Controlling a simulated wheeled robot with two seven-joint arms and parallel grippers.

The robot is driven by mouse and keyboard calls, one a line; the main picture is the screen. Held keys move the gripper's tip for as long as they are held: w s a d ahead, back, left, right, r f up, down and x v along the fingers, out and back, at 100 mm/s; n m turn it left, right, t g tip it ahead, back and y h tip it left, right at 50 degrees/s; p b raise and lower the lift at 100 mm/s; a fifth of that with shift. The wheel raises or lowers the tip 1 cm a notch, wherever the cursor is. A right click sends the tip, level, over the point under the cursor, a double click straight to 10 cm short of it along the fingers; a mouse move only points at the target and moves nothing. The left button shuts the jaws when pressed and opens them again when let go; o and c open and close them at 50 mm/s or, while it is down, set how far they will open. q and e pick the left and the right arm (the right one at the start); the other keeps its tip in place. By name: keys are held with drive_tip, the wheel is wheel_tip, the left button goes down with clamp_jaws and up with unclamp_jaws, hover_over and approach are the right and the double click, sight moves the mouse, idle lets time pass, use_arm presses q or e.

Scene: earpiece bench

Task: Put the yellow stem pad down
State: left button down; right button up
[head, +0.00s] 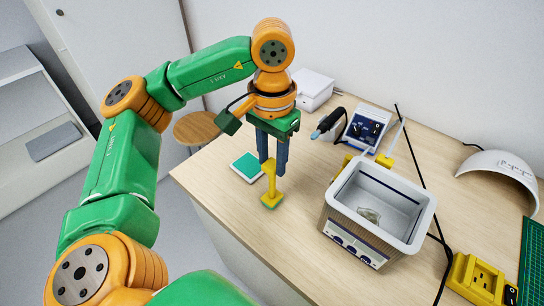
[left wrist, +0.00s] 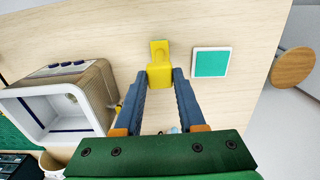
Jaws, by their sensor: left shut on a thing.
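The yellow stem pad (head: 271,196) is upright, stem up and its wide foot down, with a thin green layer under the foot. My left gripper (head: 272,170) points down and is shut on the top of the stem. In the left wrist view the stem pad (left wrist: 159,76) sits between the blue fingertips (left wrist: 160,84). The foot is at or just above the bare wood; I cannot tell whether it touches. My right gripper is not in view.
A white square pad with a teal top (head: 247,167) lies just left of the stem pad. An open white-rimmed bath (head: 348,216) with something small inside stands to the right. A yellow socket block (head: 476,280) is at the lower right. Bare bench (head: 285,235) lies in front.

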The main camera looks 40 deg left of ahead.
use_arm(q)
drive_tip(key=shift+f, duration=0.25)
drive_tip(key=c, duration=0.5)
unclamp_jaws()
drive_tip(key=shift+r, duration=0.1)
wheel_tip(320, 180, up, 12)
drive_tip(key=p, duration=0.5)
drive_tip(key=shift+r, duration=0.25)
